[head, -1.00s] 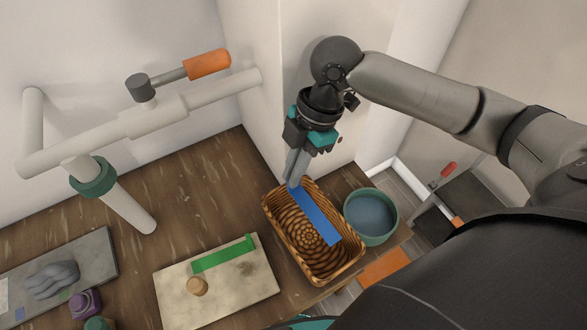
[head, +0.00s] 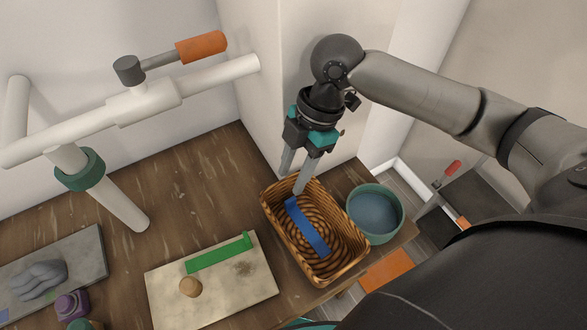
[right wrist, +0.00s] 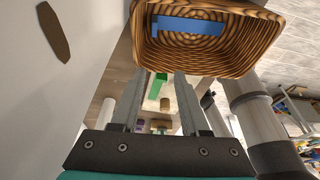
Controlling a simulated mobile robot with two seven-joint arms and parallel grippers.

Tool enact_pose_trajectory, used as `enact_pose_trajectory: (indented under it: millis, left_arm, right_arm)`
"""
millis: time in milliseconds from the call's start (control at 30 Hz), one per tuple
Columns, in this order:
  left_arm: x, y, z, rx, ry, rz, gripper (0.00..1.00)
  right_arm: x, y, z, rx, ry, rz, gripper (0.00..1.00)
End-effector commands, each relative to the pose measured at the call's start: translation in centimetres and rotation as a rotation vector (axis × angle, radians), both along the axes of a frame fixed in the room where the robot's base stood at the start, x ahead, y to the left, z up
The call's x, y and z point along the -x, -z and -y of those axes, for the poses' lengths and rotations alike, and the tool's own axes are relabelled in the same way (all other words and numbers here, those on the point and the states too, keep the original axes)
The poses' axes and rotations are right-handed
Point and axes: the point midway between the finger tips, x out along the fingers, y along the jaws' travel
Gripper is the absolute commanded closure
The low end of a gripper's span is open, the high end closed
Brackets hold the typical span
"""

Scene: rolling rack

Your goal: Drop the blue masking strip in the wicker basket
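The blue masking strip (head: 307,228) lies inside the wicker basket (head: 345,272), apart from the gripper. The strip also shows inside the basket in the right wrist view (right wrist: 188,26), with the basket's wall (right wrist: 205,62) below it. My right gripper (head: 293,183) is open and empty, with its fingers spread at the basket's back left rim. In the right wrist view its two fingers (right wrist: 160,85) stand apart with nothing between them. My left gripper is not in view.
A teal bowl of bluish liquid (head: 375,213) stands right of the basket. Left of it is a pale board (head: 225,293) with a green strip (head: 218,255) and a wooden knob (head: 190,287). White pipes with an orange-handled valve (head: 200,47) rise at the back left.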

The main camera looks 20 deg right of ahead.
Motion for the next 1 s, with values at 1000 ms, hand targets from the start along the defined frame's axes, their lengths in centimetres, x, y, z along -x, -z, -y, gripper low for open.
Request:
enact_pose_trajectory:
  millis: [1000]
  left_arm:
    - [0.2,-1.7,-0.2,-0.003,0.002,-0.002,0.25]
  right_arm:
    - [-0.7,-13.3,4.4,0.002,0.001,0.002,0.54]
